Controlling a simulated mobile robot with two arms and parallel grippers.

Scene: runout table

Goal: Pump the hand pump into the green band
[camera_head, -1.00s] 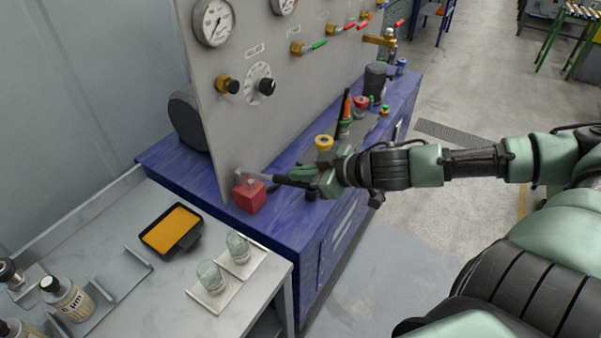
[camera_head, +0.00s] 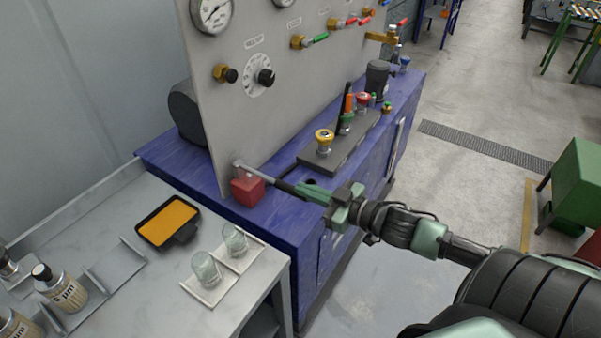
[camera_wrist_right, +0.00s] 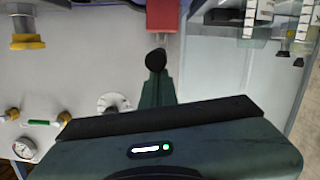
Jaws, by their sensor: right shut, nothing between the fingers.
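The hand pump is a red block (camera_head: 246,189) at the near corner of the blue bench, with a grey lever (camera_head: 262,174) sloping down to the right to a dark grip. My right gripper (camera_head: 303,190) is shut with its fingertips at the grip's end. I cannot tell whether they touch. In the right wrist view the red pump (camera_wrist_right: 162,14) is at the top, and the lever's black end (camera_wrist_right: 156,60) is just ahead of my shut fingers (camera_wrist_right: 157,78). A white gauge (camera_head: 211,14) is cut off at the top of the panel. No green band is readable. My left gripper is out of view.
The grey panel (camera_head: 225,120) stands behind the pump. A dark plate (camera_head: 340,152) with yellow and red knobs lies on the blue bench (camera_head: 285,215). A grey side table (camera_head: 120,215) holds an orange tray (camera_head: 168,221), glass jars (camera_head: 206,269) and bottles.

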